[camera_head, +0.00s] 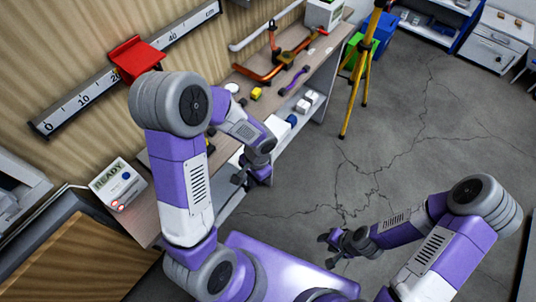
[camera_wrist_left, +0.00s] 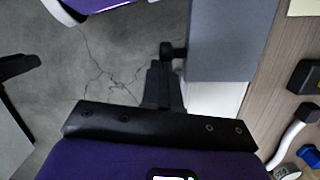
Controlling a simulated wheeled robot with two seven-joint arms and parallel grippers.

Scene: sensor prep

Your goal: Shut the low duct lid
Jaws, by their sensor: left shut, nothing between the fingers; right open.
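In the left wrist view a flat grey panel (camera_wrist_left: 232,40), which looks like the duct lid, juts out from the bench side over the floor. A black knob (camera_wrist_left: 172,50) sticks out from its left edge. My left gripper (camera_wrist_left: 160,72) is shut and empty, its fingertips close by the knob; I cannot tell whether they touch. In the head view my left gripper (camera_head: 247,178) is low beside the bench front, and my arm hides most of the panel area. My right gripper (camera_head: 332,248) is open and empty over the floor, away from the bench.
The bench (camera_head: 315,75) runs along the wall, with copper pipes (camera_head: 270,70), a yellow block (camera_head: 256,93) and a READY box (camera_head: 119,183) on it. The cracked floor at the right is clear.

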